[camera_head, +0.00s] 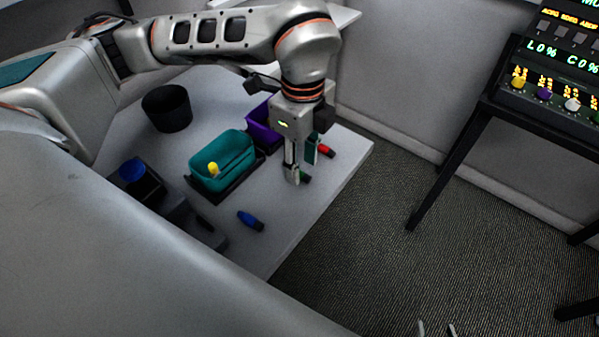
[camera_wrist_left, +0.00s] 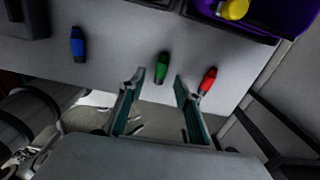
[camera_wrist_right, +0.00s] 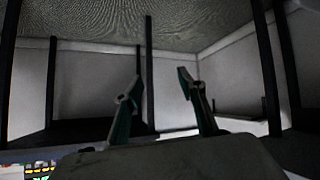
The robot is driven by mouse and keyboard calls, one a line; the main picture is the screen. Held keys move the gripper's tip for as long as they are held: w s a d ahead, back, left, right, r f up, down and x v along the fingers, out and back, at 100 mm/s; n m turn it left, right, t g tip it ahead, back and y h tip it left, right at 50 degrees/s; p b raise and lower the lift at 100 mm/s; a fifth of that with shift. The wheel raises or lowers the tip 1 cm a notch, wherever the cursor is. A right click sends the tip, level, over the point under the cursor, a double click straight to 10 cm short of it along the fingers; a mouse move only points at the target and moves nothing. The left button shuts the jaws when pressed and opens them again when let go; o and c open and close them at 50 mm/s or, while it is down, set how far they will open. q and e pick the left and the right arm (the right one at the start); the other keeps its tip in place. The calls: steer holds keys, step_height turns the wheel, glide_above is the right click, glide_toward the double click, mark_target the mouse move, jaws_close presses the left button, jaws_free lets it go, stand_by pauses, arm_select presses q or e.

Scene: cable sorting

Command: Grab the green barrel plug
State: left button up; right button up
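The green barrel plug (camera_wrist_left: 162,68) lies on the table between the red and blue plugs. In the head view the green plug (camera_head: 306,178) shows only partly behind a finger. My left gripper (camera_head: 302,172) points down over it. In the left wrist view the left gripper (camera_wrist_left: 160,79) is open and empty, and the plug shows in the gap, just past the fingertips. The frames show no contact. My right gripper (camera_wrist_right: 160,82) is open and empty, away from the table.
A red plug (camera_head: 326,151) lies close to the left gripper. A blue plug (camera_head: 250,221) lies nearer the front. A teal bin (camera_head: 222,168) holds a yellow plug; a purple bin (camera_head: 258,133) and a black cup (camera_head: 167,108) stand behind. The table's right edge is near.

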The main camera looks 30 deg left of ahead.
arm_select(q)
step_height(320, 180, down, 2)
steer(key=shift+f, duration=0.2)
jaws_close()
steer(key=shift+r, duration=0.1)
